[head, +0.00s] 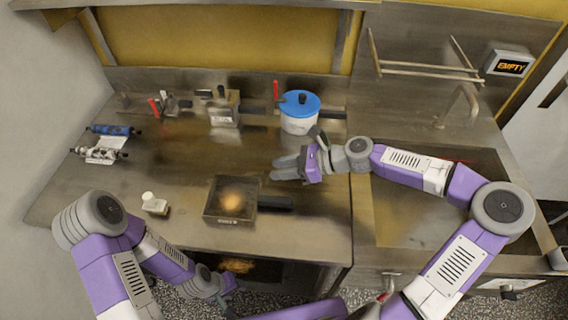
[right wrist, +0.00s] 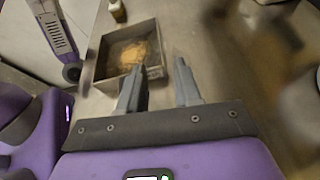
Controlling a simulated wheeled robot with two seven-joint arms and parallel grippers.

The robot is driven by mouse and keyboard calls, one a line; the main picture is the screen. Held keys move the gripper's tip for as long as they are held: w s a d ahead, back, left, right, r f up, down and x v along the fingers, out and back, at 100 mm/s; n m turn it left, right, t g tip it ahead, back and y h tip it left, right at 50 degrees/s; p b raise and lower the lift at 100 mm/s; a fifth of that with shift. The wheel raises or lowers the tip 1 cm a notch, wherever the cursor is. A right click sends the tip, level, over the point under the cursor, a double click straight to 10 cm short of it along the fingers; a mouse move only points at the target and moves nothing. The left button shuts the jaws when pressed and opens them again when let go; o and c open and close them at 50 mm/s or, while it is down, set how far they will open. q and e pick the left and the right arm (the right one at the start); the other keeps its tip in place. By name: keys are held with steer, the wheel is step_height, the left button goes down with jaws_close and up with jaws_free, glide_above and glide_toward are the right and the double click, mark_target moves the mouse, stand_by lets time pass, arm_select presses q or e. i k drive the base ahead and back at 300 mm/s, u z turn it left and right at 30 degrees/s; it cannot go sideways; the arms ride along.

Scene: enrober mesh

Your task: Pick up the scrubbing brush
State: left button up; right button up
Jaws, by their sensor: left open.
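I cannot make out a scrubbing brush in either view. My right gripper (head: 282,167) is over the counter, between the blue-lidded pot (head: 299,122) and the dark square tray (head: 228,218). Its two fingers stand apart in the right wrist view (right wrist: 160,85), with nothing seen between them. My left gripper (head: 230,287) is low, below the counter's front edge, and open; its fingers are small and hard to see there.
The tray, with a brown patch inside, also shows in the right wrist view (right wrist: 103,68). Rolls (head: 113,130) lie at the left. A metal device (head: 224,110) stands at the back. A sink (head: 400,217) is at the right.

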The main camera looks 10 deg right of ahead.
mark_target(151, 205)
steer(key=k, duration=1)
